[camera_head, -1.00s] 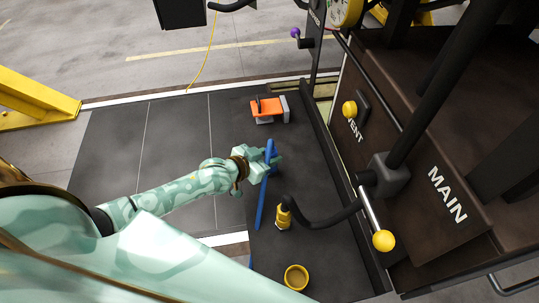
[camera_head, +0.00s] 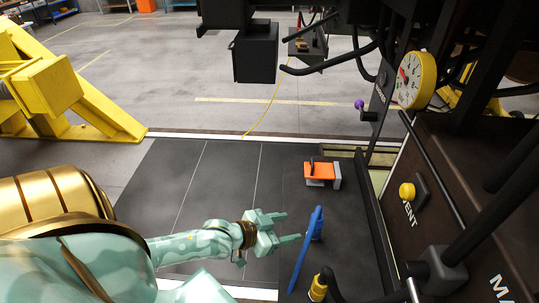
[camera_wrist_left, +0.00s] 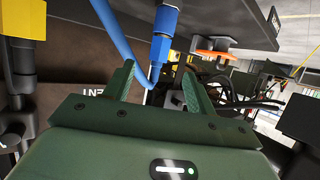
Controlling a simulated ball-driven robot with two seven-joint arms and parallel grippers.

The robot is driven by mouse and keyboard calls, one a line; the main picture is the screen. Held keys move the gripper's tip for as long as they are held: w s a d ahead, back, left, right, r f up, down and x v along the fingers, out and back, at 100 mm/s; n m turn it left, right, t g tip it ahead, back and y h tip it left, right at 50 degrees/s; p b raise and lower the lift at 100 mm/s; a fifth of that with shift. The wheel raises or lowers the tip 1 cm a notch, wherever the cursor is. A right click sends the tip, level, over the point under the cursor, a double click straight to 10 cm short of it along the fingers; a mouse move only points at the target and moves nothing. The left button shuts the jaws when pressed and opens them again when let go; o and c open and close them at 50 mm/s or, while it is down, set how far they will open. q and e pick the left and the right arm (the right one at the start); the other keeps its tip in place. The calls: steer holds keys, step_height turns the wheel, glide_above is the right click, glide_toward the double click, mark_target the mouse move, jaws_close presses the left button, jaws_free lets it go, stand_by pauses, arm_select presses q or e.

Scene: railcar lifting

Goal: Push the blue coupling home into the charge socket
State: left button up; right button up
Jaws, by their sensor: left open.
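The blue coupling (camera_wrist_left: 160,46) shows in the left wrist view with its upper part against the dark deck, which appears overhead there. A blue hose loops from it. In the head view the blue hose (camera_head: 304,262) rises from the deck and mostly hides the coupling (camera_head: 317,228). My left gripper (camera_head: 285,227) is open and empty, just left of the hose and apart from it in the head view. Its two fingers (camera_wrist_left: 160,82) spread below the coupling in the left wrist view. I cannot make out the charge socket or how deep the coupling sits. My right gripper is not in view.
A yellow coupling (camera_head: 318,288) with a black hose stands in front of the blue one. An orange block (camera_head: 320,171) lies farther back on the deck. The dark railcar side with a yellow knob (camera_head: 407,191) and gauge (camera_head: 416,80) bounds the right. Tiles left are clear.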

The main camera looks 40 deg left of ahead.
arm_select(q)
steer(key=v, duration=0.5)
steer(key=shift+s+a, duration=0.1)
steer(key=shift+s, duration=0.05)
steer(key=s+a+f+g+y+b, duration=0.25)
steer(key=s+a+f, duration=0.2)
steer(key=f, duration=0.65)
steer(key=s+a+f+g+y+b, duration=0.1)
steer(key=s+a+f+b, duration=0.3)
steer(key=f, duration=0.7)
steer(key=s+a+f+g+y+b, duration=0.15)
steer(key=s+a+f, duration=0.35)
steer(key=f, duration=0.5)
steer(key=s+d+f+g+y+b, duration=0.1)
steer(key=s+d+f+g+b, duration=0.2)
steer(key=s+f, duration=0.5)
steer(key=s+d+f+g+b, duration=0.25)
steer(key=s+f+b, duration=0.3)
steer(key=f, duration=0.45)
steer(key=s+d+f+g+h+b, duration=0.1)
steer(key=s+d+f+b, duration=0.3)
steer(key=d+f, duration=0.7)
steer(key=b, duration=0.2)
steer(key=shift+d+n+b, duration=0.3)
steer(key=shift+d+b, duration=0.05)
steer(key=shift+b, duration=0.05)
